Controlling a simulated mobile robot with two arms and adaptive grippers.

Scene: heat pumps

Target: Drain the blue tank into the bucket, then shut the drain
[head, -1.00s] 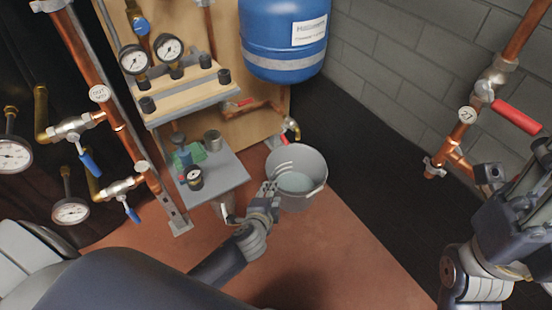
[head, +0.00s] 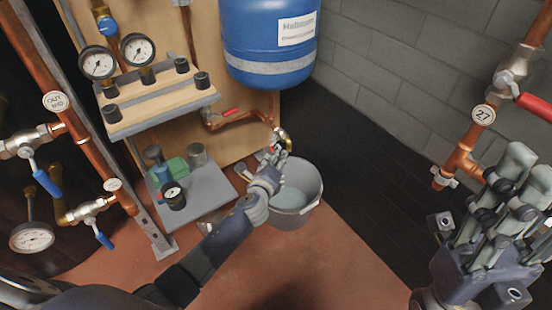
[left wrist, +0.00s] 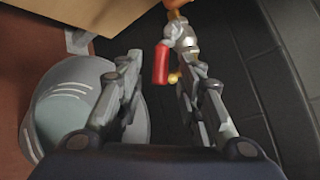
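The blue tank (head: 268,40) hangs on the wooden board at the top of the head view. A copper pipe below it leads to the drain valve (head: 281,136), a brass tap above the bucket. The grey bucket (head: 300,217) stands on the floor with pale liquid inside, and it also shows in the left wrist view (left wrist: 137,128). My left gripper (head: 274,156) is at the tap, above the bucket's rim. In the left wrist view its fingers are apart, with the tap's red handle (left wrist: 161,64) between and beyond them. My right gripper (head: 512,180) is raised at the right, away from everything.
A grey shelf (head: 208,190) with small items stands left of the bucket. Gauges and blue-handled valves (head: 45,182) line the left. Another red-handled valve (head: 535,106) is at the right. Floor in front is clear.

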